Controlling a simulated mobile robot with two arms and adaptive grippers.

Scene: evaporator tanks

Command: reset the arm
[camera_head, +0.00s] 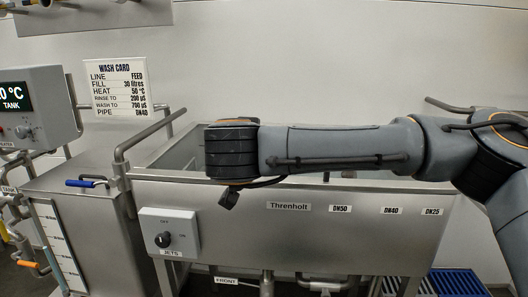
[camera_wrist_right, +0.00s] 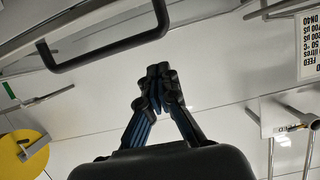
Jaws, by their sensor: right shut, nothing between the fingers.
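My right arm (camera_head: 335,150) comes in from the right in the head view and reaches left across the front of the steel tank, above its rim. Its dark wrist end (camera_head: 231,152) is over the tank's left part. The fingers cannot be made out there. In the right wrist view my right gripper (camera_wrist_right: 159,75) has its fingertips together with nothing between them. It points toward a pale wall and touches nothing that I can see. My left gripper is in neither view.
The steel tank (camera_head: 350,226) has a JETS switch box (camera_head: 169,232) on its front. A bent pipe rail (camera_head: 148,131) stands at its left, near my wrist. A wash card (camera_head: 117,87) hangs behind. A display box (camera_head: 38,108) is far left. A black handle (camera_wrist_right: 108,42) shows in the wrist view.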

